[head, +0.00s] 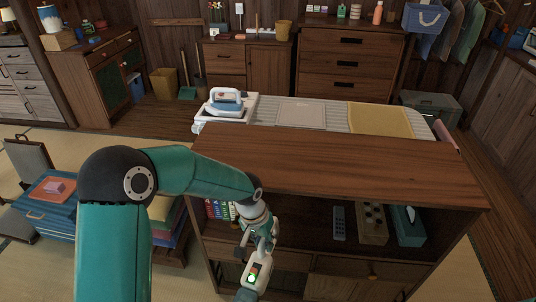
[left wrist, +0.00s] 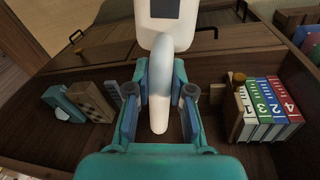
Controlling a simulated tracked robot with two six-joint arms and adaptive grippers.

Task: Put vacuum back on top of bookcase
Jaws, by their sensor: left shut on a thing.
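The vacuum (head: 264,260) is a small white handheld unit with green and orange marks. My left gripper (head: 264,238) is shut on its handle and holds it in front of the bookcase's open shelf, below the level of the top. In the left wrist view the white curved handle (left wrist: 159,98) runs between the two fingers of the left gripper (left wrist: 160,93). The bookcase (head: 340,172) is brown wood with a wide, bare top. My right gripper is not in view.
The shelf holds numbered books (left wrist: 267,105), a remote (head: 339,223), a brown box (head: 372,223) and a teal tissue box (head: 408,226). Behind the bookcase is an ironing board (head: 320,112) with an iron (head: 226,99).

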